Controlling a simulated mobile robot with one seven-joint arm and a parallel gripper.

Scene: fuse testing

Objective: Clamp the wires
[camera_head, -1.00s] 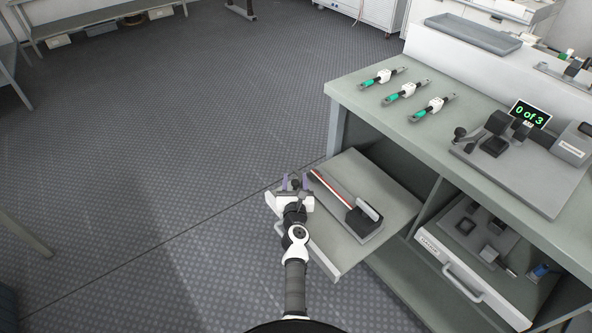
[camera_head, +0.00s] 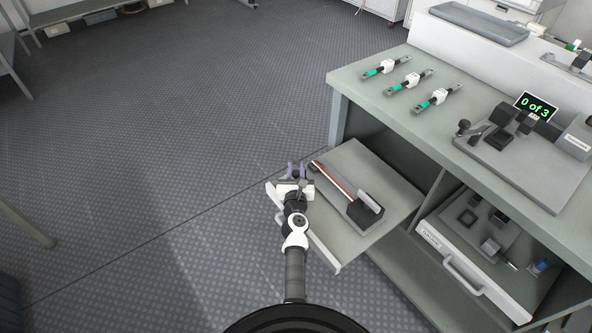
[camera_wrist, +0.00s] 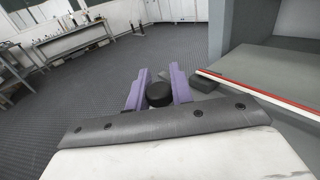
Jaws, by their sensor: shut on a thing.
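My gripper (camera_head: 297,168) has purple fingers and is at the left end of the pulled-out grey shelf (camera_head: 372,160). In the wrist view, my gripper (camera_wrist: 158,90) is shut on a round black knob (camera_wrist: 159,95). What the knob joins to is mostly hidden; a dark block (camera_wrist: 204,84) shows just right of the fingers. Red and white wires (camera_head: 333,178) run side by side along the shelf, from near my gripper to a black block with a grey top (camera_head: 366,207). The wires (camera_wrist: 262,88) also show at the right of the wrist view.
The worktop (camera_head: 360,95) above carries several green-and-white fuses (camera_head: 396,82), a test fixture (camera_head: 500,140) and a display (camera_head: 536,106) reading "0 of 3". An open drawer (camera_head: 455,262) holding parts is at lower right. Floor left of my arm is clear.

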